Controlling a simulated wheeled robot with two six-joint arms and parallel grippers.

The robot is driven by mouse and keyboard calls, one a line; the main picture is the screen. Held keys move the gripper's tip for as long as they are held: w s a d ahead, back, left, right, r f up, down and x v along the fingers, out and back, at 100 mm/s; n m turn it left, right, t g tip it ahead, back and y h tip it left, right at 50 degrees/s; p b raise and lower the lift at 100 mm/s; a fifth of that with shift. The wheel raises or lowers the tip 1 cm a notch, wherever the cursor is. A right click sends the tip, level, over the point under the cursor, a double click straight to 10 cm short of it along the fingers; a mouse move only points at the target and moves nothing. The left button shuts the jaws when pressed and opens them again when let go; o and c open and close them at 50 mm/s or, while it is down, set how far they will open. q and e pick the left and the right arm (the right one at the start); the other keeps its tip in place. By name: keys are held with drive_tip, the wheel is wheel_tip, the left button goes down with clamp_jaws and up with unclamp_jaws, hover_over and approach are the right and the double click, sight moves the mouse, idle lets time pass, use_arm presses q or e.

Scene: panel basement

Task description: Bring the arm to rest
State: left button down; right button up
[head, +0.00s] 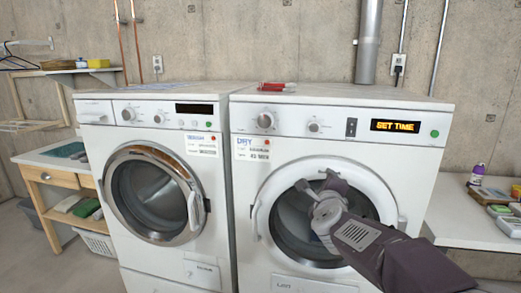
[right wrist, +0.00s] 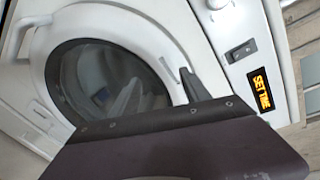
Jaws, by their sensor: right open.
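My right arm comes in from the lower right in the head view. Its gripper (head: 318,192) is open and in front of the dryer's round door (head: 290,225); I cannot tell whether it touches the door. In the right wrist view the gripper covers the lower middle, with a finger (right wrist: 190,86) reaching up beside the door (right wrist: 115,80). Nothing shows between the fingers. The dryer (head: 345,145) is white, its door looks shut, and its display (head: 395,126) reads "SET TIME". My left gripper is not in view.
A washer (head: 150,110) with a shut round door stands directly left of the dryer. A red object (head: 277,86) lies on top of the dryer. A wooden table (head: 58,180) stands at left. A white counter (head: 470,222) with a bottle and small items is at right.

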drive_tip(key=s+a+f+n+g+y, duration=0.1)
drive_tip(key=s+f+n+g+y, duration=0.2)
drive_tip(key=f, duration=0.4)
drive_tip(key=s+a+f+n+g, duration=0.1)
drive_tip(key=s+a+f+n, duration=0.1)
drive_tip(key=f+n, duration=0.45)
drive_tip(key=s+f+n+g+y, duration=0.1)
drive_tip(key=s+f+n+g, duration=0.4)
drive_tip(key=s+f+n, duration=0.6)
drive_tip(key=s+f+n+g, duration=0.4)
drive_tip(key=s+f+g, duration=0.3)
drive_tip(key=s, duration=0.8)
wheel_tip(320, 180, up, 13)
drive_tip(key=t+p, duration=0.1)
drive_tip(key=p, duration=1.2)
drive_tip(key=shift+w+a+f+n+p, duration=0.15)
drive_tip(key=shift+w+a+n+p, duration=0.15)
drive_tip(key=shift+w+n+p, duration=0.1)
